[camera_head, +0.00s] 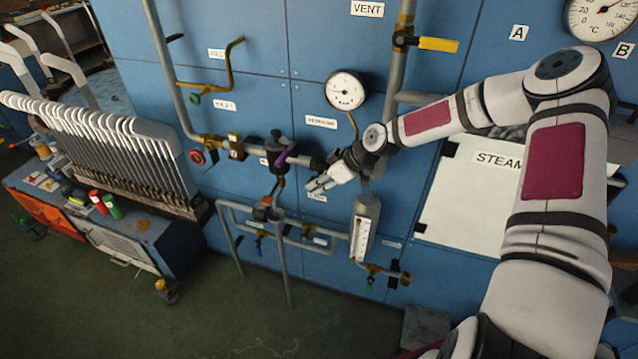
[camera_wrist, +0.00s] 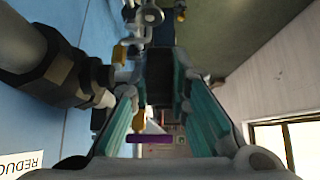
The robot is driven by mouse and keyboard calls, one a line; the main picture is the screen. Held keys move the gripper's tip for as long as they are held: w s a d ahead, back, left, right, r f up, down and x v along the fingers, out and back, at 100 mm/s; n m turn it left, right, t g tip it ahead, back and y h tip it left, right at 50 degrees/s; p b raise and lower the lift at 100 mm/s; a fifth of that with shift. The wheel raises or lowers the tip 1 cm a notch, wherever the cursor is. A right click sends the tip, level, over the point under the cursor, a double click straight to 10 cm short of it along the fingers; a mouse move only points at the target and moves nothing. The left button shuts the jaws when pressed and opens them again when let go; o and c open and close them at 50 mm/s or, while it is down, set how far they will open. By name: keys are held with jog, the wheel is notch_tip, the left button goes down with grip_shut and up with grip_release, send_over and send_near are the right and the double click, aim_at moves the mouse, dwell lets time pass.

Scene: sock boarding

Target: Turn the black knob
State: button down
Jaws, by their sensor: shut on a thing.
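My gripper (camera_head: 318,184) is in front of the blue wall panel, below the round dial gauge and beside the horizontal pipe. In the wrist view its two teal-lined fingers (camera_wrist: 160,92) close on a dark block between their tips, which I take to be the black knob (camera_wrist: 159,70). Both sides of it meet the fingers. In the head view the knob is hidden by the gripper and wrist, and its turn angle cannot be told.
A purple lever (camera_head: 283,158) sits on the pipe left of my gripper. A sight-glass cylinder (camera_head: 363,228) stands below right. The gauge (camera_head: 345,91) is above. Black pipe fittings (camera_wrist: 62,80) lie close to the left finger. The floor (camera_head: 250,325) in front is clear.

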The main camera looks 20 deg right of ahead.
jog(key=c, duration=1.5)
grip_release()
jog(key=v, duration=1.2)
